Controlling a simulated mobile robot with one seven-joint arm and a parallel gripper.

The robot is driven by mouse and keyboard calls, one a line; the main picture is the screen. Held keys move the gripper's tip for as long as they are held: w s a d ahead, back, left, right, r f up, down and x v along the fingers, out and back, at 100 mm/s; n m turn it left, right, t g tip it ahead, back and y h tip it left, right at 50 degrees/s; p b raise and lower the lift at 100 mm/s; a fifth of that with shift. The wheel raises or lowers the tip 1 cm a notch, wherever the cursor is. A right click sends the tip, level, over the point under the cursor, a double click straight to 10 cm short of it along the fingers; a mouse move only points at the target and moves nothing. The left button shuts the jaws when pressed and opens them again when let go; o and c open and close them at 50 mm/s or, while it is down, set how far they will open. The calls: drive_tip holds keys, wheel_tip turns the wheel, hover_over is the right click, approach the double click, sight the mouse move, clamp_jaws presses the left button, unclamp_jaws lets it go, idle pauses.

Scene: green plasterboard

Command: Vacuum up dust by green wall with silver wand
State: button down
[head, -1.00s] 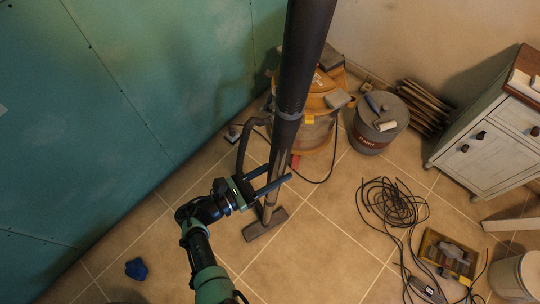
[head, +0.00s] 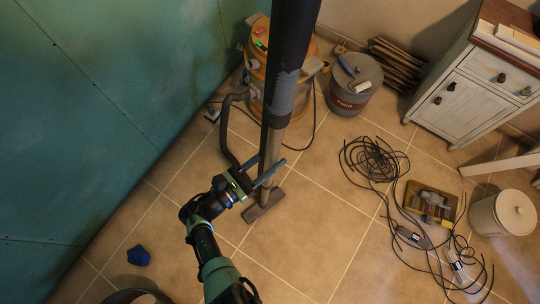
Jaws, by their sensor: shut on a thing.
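The silver wand (head: 270,156) stands nearly upright in the head view, its floor head (head: 263,205) on the tiles. Its upper part is a thick dark tube (head: 291,40) close to the camera. My gripper (head: 267,174) is shut on the wand low down, just above the floor head. A dark hose (head: 228,130) curves beside the wand toward the orange vacuum (head: 258,75), which the tube partly hides. The green wall (head: 90,110) fills the left side. I cannot make out dust on the floor along it.
A blue crumpled thing (head: 138,256) lies near the wall. A paint bucket (head: 352,90) stands behind. Black coiled cable (head: 372,160), a tool tray (head: 431,201) and a white bin (head: 507,213) are at right, below a white cabinet (head: 480,85). Tiles between wand and cable are clear.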

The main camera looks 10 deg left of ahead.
drive_tip(key=shift+r+p, duration=2.3)
drive_tip(key=shift+r, duration=0.35)
drive_tip(key=shift+a+f, duration=0.1)
